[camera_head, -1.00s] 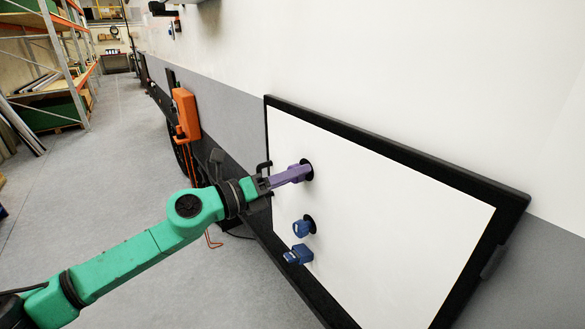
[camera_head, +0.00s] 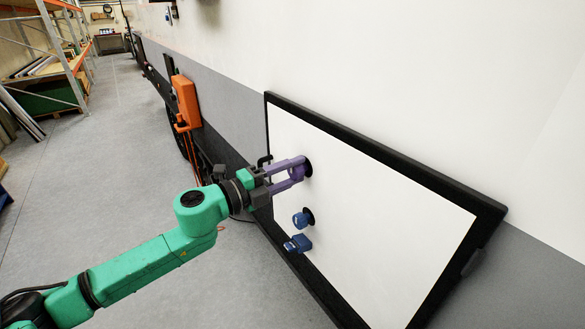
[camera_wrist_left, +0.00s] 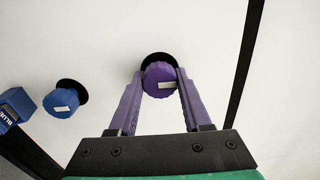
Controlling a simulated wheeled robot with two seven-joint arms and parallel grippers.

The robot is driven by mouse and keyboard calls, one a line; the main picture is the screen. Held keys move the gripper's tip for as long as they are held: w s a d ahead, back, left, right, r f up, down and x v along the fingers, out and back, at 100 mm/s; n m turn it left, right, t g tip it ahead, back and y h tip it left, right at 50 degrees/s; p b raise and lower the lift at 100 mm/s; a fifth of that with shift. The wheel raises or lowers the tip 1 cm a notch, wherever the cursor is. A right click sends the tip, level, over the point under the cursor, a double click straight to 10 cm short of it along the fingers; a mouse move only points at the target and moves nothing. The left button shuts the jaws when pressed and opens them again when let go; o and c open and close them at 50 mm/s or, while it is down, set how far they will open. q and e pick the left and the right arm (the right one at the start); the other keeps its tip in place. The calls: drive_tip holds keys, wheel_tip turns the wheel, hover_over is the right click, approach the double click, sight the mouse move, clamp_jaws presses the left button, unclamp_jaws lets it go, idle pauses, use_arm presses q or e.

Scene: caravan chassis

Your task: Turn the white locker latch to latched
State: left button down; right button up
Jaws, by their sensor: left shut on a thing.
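The white locker door (camera_head: 370,205) is a white panel in a black frame on the caravan's side. A round purple knob (camera_wrist_left: 160,79) with a small white label sits at a dark round opening in the white panel. My left gripper (camera_head: 296,170) has long purple fingers, one on each side of the purple knob and shut on it. In the left wrist view my left gripper (camera_wrist_left: 157,86) also clasps the knob, whose label lies nearly level. In the head view the fingers partly cover the knob. My right gripper is out of view.
A round blue knob (camera_head: 302,219) and a blue block (camera_head: 298,243) sit below the purple knob on the same panel. In the left wrist view the block (camera_wrist_left: 14,106) reads "BLUE". An orange case (camera_head: 186,101) hangs beyond the locker. Open grey floor (camera_head: 110,180) lies left.

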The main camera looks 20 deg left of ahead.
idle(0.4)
use_arm(q)
drive_tip(key=shift+c, duration=1.7)
unclamp_jaws()
